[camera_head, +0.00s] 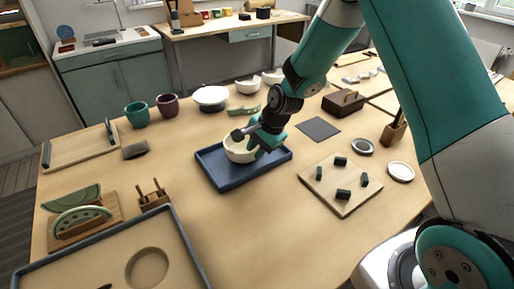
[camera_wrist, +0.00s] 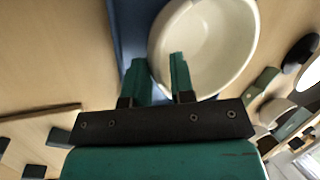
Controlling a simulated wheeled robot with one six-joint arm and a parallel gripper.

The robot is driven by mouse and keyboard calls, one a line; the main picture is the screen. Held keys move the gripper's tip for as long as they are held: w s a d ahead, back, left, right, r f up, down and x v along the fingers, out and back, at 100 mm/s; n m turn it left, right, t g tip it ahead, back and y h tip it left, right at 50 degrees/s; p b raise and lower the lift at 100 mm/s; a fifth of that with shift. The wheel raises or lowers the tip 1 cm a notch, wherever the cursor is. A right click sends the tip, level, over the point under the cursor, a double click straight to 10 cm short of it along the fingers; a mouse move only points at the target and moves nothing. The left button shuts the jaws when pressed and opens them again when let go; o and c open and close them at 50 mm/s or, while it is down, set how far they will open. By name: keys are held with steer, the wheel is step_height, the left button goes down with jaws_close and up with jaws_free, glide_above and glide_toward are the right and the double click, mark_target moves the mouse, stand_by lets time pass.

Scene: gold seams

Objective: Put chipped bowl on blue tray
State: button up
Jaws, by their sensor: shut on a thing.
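A cream bowl (camera_head: 237,153) is within the outline of the blue tray (camera_head: 232,181) in the head view, towards its left half. I cannot tell whether its base touches the tray. My gripper (camera_head: 257,149) is shut on the bowl's right rim. In the wrist view the gripper's green fingers (camera_wrist: 158,75) straddle the rim of the bowl (camera_wrist: 213,45), and part of the blue tray (camera_wrist: 132,28) shows beyond them. The bowl looks about upright. No chip can be made out, and part of the rim is hidden by the gripper.
Behind the tray stand a white dish (camera_head: 210,97), pale bowls (camera_head: 248,86) and a green piece (camera_head: 244,111). A teal cup (camera_head: 137,114) and a maroon cup (camera_head: 168,105) stand at back left. A board with dark blocks (camera_head: 327,190) lies to the right.

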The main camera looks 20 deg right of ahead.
steer(key=shift+f, duration=0.1)
steer(key=o, duration=0.9)
steer(key=shift+c, duration=0.2)
steer(key=v, duration=1.2)
steer(key=s+a+r+n+g, duration=0.1)
steer(key=s+a+r+n, duration=0.2)
steer(key=s+n, duration=0.3)
steer(key=s+a+r+n+g+p, duration=0.1)
steer(key=s+a+r+n, duration=0.3)
steer(key=s+n, duration=0.3)
steer(key=s+a+r+n, duration=0.3)
steer(key=s+n, duration=0.3)
steer(key=s, duration=0.7)
steer(key=shift+a+r+n+g+y, duration=0.2)
steer(key=shift+r+n+g+y, duration=0.2)
steer(key=shift+r, duration=0.4)
